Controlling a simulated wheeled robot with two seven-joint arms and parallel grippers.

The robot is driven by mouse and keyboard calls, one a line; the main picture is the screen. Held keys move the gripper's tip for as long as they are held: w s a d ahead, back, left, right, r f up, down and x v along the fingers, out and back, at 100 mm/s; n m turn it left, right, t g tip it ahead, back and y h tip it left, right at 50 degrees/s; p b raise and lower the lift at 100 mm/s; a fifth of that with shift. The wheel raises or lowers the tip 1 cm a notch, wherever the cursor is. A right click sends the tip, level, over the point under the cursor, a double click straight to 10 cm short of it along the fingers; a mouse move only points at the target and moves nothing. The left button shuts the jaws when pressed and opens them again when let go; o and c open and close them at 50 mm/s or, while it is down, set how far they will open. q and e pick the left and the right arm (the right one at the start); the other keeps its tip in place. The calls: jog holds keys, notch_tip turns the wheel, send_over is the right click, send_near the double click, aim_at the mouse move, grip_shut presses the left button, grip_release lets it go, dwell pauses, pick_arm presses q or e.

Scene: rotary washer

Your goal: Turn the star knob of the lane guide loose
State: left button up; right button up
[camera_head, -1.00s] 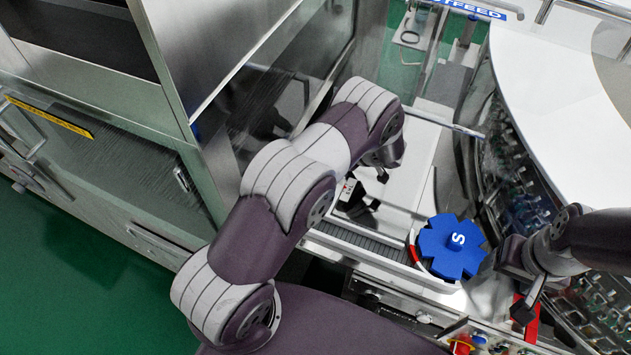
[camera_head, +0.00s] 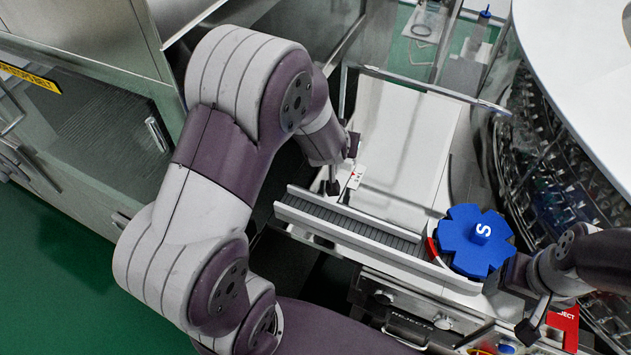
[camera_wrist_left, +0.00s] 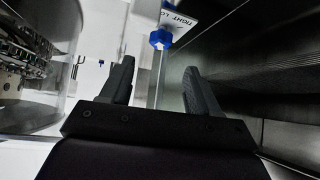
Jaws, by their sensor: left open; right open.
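A small blue knob (camera_wrist_left: 160,39) shows in the left wrist view. My right gripper (camera_head: 522,302) is open and empty near the blue star wheel.
A large blue star wheel (camera_head: 466,252) marked "S" sits at the right end of a narrow conveyor (camera_head: 350,226). The round washer (camera_head: 560,160) fills the right side. Steel cabinets (camera_head: 85,130) stand at the left.

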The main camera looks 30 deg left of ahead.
pick_arm(q)
jog(key=s+d+g, duration=0.1)
jog(key=s, duration=0.2)
jog(key=s+d+g+h, duration=0.1)
jog(key=s+d, duration=0.1)
jog(key=s, duration=0.1)
jog(key=s+d+r+g+h+p, duration=0.1)
jog(key=s, duration=0.1)
jog(key=shift+s+d+m, duration=0.15)
jog(key=shift+s+m, duration=0.25)
jog(key=s+r+m+g+p, duration=0.2)
jog(key=s+r+g+p, duration=0.2)
jog(key=s+r+p, duration=0.3)
notch_tip(320, 180, up, 2)
jog(key=s, duration=0.2)
jog(key=shift+s+a, duration=0.2)
jog(key=shift+s, duration=0.1)
